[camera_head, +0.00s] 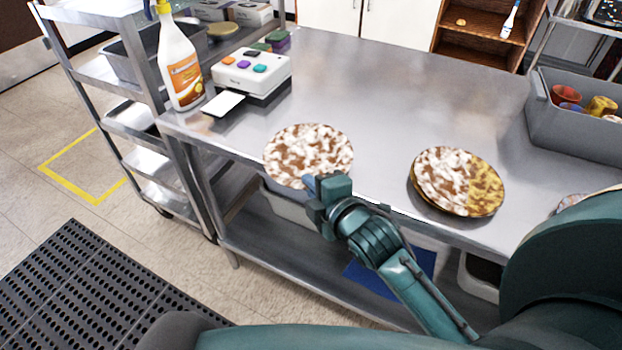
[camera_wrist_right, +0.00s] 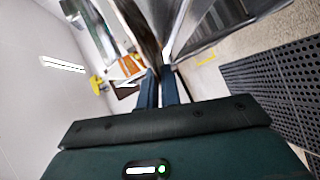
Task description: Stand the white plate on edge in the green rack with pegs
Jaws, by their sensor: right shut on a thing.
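A round plate (camera_head: 308,152), mottled white and brown, shows at the front edge of the steel table. My right gripper (camera_head: 312,184) is shut on its near rim. In the right wrist view the fingers (camera_wrist_right: 161,88) are close together, with the brown mottled plate (camera_wrist_right: 148,38) seen nearly edge-on between them. I cannot tell whether the plate rests on the table or is just above it. No plain white plate and no green rack with pegs shows. My left gripper is not in view.
The steel table (camera_head: 400,95) is clear in the middle. Mottled plates (camera_head: 450,180) sit stacked at right, near a grey bin (camera_head: 570,130) of cups. A button box (camera_head: 250,72) and a spray bottle (camera_head: 180,65) stand at left, beside a shelf cart (camera_head: 90,75).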

